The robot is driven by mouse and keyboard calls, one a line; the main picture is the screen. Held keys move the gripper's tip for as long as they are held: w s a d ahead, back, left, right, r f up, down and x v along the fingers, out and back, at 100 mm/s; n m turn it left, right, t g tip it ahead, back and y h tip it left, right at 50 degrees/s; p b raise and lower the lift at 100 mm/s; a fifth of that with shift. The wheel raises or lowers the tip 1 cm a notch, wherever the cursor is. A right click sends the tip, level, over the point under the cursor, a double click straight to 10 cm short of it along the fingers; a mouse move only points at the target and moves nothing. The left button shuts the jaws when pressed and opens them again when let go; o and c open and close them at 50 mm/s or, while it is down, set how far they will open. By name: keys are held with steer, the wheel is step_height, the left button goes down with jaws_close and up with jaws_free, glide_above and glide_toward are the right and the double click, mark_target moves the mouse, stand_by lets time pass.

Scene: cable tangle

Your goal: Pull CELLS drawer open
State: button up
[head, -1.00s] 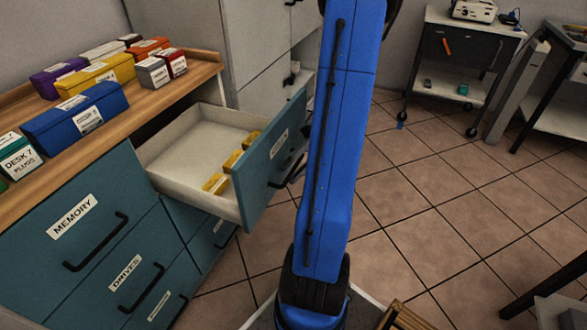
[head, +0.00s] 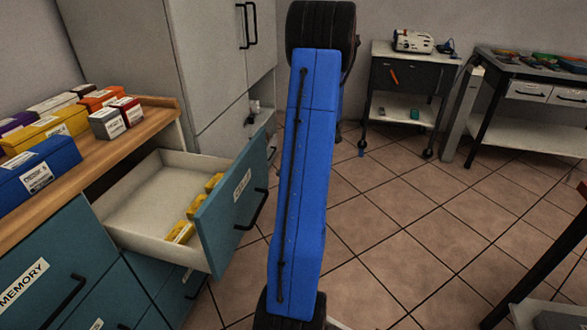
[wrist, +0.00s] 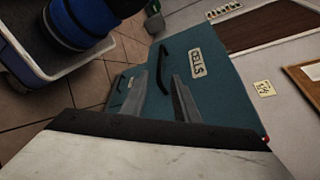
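The CELLS drawer (head: 115,222) stands pulled out from the teal cabinet in the head view, with several yellow blocks (head: 196,213) along its front. Its teal front has a label and a black handle (head: 254,209). In the wrist view the drawer front (wrist: 225,102) shows the CELLS label (wrist: 202,62) and the black handle (wrist: 161,68). My gripper (wrist: 159,77) has its two grey fingers apart, close to the handle's near end. I cannot tell whether they touch it. My gripper is not visible in the head view.
The wooden counter (head: 122,152) holds several labelled boxes. A lower MEMORY drawer (head: 50,285) is shut at left. A grey cabinet (head: 215,85) stands behind. A cart (head: 402,80) and a workbench (head: 500,72) stand at the back. The tiled floor (head: 400,220) is open at right.

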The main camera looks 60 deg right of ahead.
steer(key=shift+v, duration=1.5)
steer(key=shift+f, duration=0.1)
